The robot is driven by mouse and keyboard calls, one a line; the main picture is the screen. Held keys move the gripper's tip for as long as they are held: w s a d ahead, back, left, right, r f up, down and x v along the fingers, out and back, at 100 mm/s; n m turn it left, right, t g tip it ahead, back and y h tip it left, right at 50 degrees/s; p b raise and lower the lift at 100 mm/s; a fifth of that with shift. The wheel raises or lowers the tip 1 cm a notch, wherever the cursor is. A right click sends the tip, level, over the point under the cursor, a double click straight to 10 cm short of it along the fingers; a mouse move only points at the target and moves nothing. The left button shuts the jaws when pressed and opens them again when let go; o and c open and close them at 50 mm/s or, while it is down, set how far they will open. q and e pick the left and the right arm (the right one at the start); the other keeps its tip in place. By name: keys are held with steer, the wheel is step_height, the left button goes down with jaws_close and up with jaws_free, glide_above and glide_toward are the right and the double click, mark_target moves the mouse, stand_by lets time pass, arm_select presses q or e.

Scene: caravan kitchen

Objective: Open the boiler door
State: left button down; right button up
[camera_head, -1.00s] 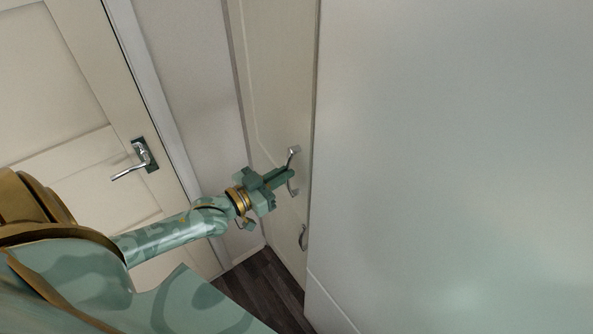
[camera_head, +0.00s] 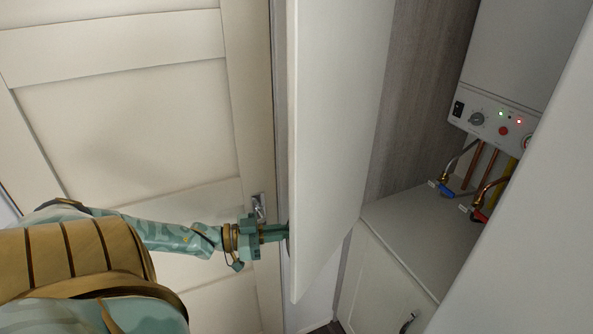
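The boiler door (camera_head: 335,130) is a tall white panel that stands swung open, seen partly edge-on in the middle of the head view. The boiler (camera_head: 515,75) shows in the cupboard on the right, with a knob, lights and pipes below. My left gripper (camera_head: 275,234) reaches in from the left to the door's outer face, low near its free edge. The fingertips and the door handle are hidden behind the panel, so I cannot see whether the fingers grip the handle. My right gripper is not in view.
A cream room door with a metal handle (camera_head: 258,205) stands behind my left arm, close to the gripper. A lower cupboard (camera_head: 380,290) with its own handle sits under the boiler shelf (camera_head: 415,225). A pale panel (camera_head: 540,250) bounds the right side.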

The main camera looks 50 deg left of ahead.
arm_select(q)
steer(key=a+b, duration=0.2)
steer(key=a, duration=0.6)
steer(key=shift+w+a+r, duration=0.3)
steer(key=shift+a+r, duration=0.1)
steer(key=c, duration=1.6)
jaws_free()
steer(key=shift+w+d, duration=0.15)
steer(key=shift+w, duration=0.2)
steer(key=shift+o, duration=0.2)
steer(key=v, duration=0.6)
steer(key=shift+s+a+f, duration=0.25)
steer(key=shift+a+f, duration=0.05)
steer(key=shift+a, duration=0.05)
